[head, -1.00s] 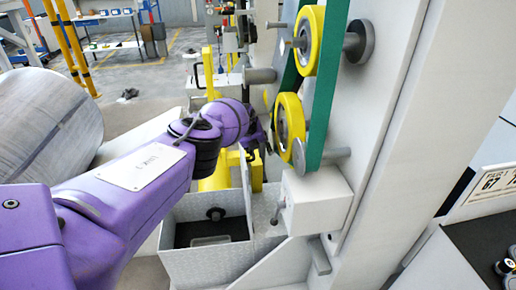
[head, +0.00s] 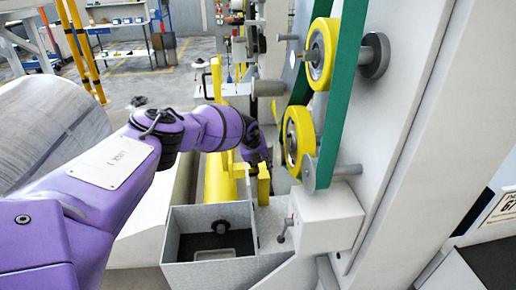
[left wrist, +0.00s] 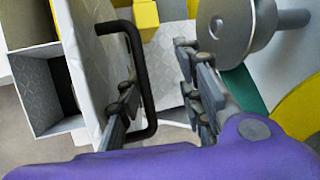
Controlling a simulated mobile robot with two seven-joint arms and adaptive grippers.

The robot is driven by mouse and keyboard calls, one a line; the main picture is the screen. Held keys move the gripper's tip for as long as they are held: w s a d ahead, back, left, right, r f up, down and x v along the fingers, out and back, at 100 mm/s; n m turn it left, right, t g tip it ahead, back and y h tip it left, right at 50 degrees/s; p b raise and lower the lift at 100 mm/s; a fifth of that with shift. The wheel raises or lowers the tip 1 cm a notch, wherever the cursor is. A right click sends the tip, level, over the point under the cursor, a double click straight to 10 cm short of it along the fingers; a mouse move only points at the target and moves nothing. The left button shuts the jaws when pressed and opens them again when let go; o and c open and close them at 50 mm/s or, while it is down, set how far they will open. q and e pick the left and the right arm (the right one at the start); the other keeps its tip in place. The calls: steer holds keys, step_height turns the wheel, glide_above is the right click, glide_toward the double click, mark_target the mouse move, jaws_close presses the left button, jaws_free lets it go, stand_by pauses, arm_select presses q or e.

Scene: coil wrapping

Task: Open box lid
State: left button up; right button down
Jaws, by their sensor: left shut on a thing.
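The box (head: 212,270) is a grey diamond-plate container with its top uncovered, at the bottom centre of the head view. A dark round part and a light tray show inside. In the left wrist view the lid (left wrist: 88,50) is a diamond-plate panel standing steeply beside the open box (left wrist: 50,90), with a black bar handle (left wrist: 148,85). My left gripper (head: 258,155) is above and behind the box's right side. In the left wrist view its fingers (left wrist: 157,95) lie either side of the handle bar, shut on it. The lid is largely hidden in the head view. My right gripper is out of view.
Yellow rollers (head: 300,137) with a green belt (head: 341,90) stand close to the right of my left gripper on a white machine frame (head: 400,130). A yellow post (head: 216,180) is behind the box. A large grey coil (head: 50,125) lies at left.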

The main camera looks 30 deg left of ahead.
arm_select(q)
steer(key=w+d+v, duration=0.1)
steer(key=v, duration=1)
steer(key=shift+s+d+r, duration=0.15)
steer(key=shift+r, duration=0.25)
steer(key=shift+f, duration=0.1)
